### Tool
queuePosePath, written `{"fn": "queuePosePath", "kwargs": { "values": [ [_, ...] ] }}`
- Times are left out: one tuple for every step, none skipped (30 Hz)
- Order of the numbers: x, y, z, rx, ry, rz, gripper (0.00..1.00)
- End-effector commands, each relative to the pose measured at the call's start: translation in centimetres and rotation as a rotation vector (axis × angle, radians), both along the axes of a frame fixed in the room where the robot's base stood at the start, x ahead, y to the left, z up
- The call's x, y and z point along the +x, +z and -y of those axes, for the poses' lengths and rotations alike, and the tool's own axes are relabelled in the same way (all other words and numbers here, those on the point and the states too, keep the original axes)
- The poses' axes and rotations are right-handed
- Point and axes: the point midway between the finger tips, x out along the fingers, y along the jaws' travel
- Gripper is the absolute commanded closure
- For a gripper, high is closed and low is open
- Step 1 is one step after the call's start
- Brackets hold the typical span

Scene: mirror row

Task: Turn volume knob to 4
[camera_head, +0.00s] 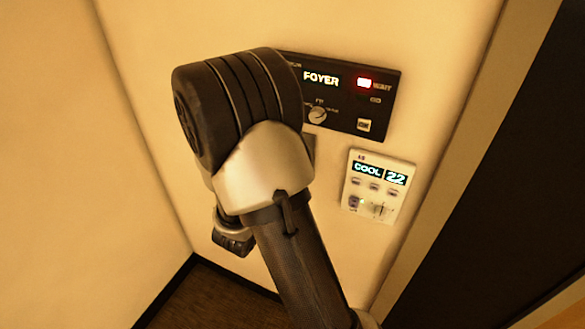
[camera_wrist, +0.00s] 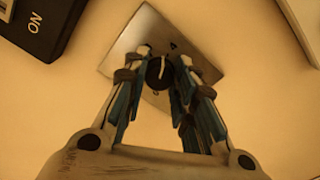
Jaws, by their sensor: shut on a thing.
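The volume knob (camera_wrist: 159,72) is a small round black knob with a white pointer line. It sits on a square metal plate (camera_wrist: 118,58) on the wall, in the wrist view. The pointer runs roughly up the picture, near a mark at the plate's top that I cannot read surely. My gripper (camera_wrist: 164,66) has its two fingers on either side of the knob and is shut on it. In the head view my arm hides the knob and the gripper; only a grey sliver of the plate (camera_head: 309,148) shows beside the arm.
A black panel (camera_head: 346,124) reading FOYER, with a red light and its own small knob (camera_head: 318,115), is close to my arm. A white thermostat (camera_head: 354,187) reading COOL 22 is below right. A dark doorway is at the far right.

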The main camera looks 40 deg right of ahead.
Motion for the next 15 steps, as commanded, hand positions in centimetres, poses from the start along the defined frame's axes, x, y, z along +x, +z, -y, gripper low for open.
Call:
{"fn": "queuePosePath", "kwargs": {
  "values": [
    [-0.03,-0.34,0.01,0.013,0.0,0.031,0.99],
    [-0.03,-0.32,0.01,0.02,-0.001,0.048,0.99],
    [-0.05,-0.31,0.01,0.029,-0.001,0.069,0.99],
    [-0.05,-0.3,0.01,0.035,-0.001,0.083,0.99],
    [-0.05,-0.27,0.01,0.04,-0.001,0.097,0.99],
    [-0.05,-0.24,0.01,0.047,-0.001,0.115,0.99],
    [-0.06,-0.23,0.01,0.052,-0.001,0.125,0.99],
    [-0.05,-0.24,0.01,0.056,-0.001,0.135,0.99],
    [-0.06,-0.23,0.01,0.062,0.0,0.147,0.99],
    [-0.06,-0.21,0.02,0.066,-0.001,0.155,0.99],
    [-0.05,-0.2,0.01,0.069,-0.001,0.161,0.99],
    [-0.06,-0.17,0.02,0.072,-0.001,0.169,0.99],
    [-0.06,-0.16,0.01,0.074,-0.001,0.175,0.99],
    [-0.06,-0.15,0.02,0.076,-0.001,0.179,0.99],
    [-0.06,-0.14,0.01,0.078,-0.001,0.184,0.99]
  ]
}}
